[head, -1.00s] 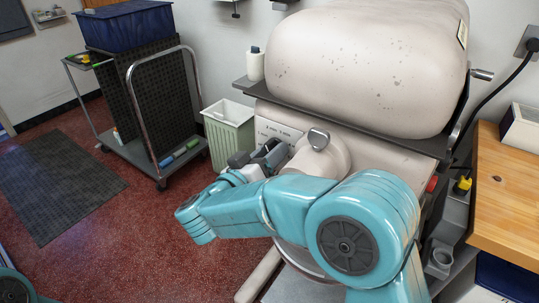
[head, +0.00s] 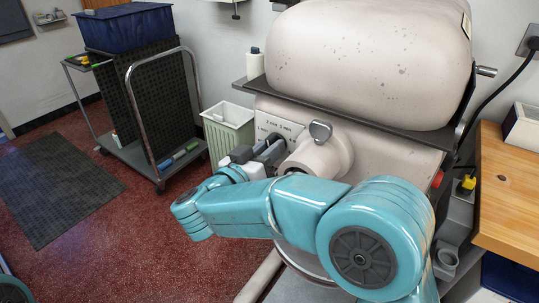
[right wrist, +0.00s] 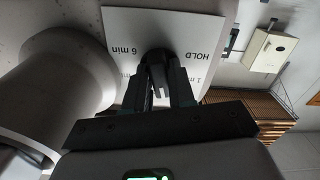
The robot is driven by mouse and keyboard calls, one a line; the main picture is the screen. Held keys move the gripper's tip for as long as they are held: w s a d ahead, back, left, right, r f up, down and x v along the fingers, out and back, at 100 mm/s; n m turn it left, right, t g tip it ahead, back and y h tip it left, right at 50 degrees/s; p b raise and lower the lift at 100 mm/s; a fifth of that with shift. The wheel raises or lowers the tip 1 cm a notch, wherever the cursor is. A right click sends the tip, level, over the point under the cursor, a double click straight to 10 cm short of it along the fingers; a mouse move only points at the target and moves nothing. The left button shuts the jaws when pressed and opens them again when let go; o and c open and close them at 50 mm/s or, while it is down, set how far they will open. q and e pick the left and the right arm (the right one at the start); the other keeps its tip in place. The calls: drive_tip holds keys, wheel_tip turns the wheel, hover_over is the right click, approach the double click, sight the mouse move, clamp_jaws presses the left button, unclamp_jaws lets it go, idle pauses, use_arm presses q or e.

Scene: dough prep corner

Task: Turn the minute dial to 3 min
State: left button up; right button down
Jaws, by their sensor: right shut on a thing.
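The minute dial's pale plate (head: 278,124) is on the front of the big cream mixer, with small print too fine to read surely in the head view. In the right wrist view the plate (right wrist: 118,30) shows upside-down or tilted print: "6 min", "HOLD" and part of a "1 m" mark. The dark dial knob (right wrist: 157,62) sits between my right fingers. My right gripper (head: 270,152) is at the plate and shut on the knob; in the wrist view its fingers (right wrist: 161,90) flank it. The knob's pointer setting is hard to tell. My left gripper is out of view.
The mixer's round hub (head: 322,155) with a metal knob sticks out just right of my right gripper. A pale bin (head: 229,135) stands left of the mixer, and a cart (head: 150,150) farther left. A wooden worktop (head: 508,200) is at the right.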

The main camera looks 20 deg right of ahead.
drive_tip(key=shift+m, duration=0.3)
drive_tip(key=m+b, duration=0.3)
drive_tip(key=shift+b, duration=0.35)
idle(0.4)
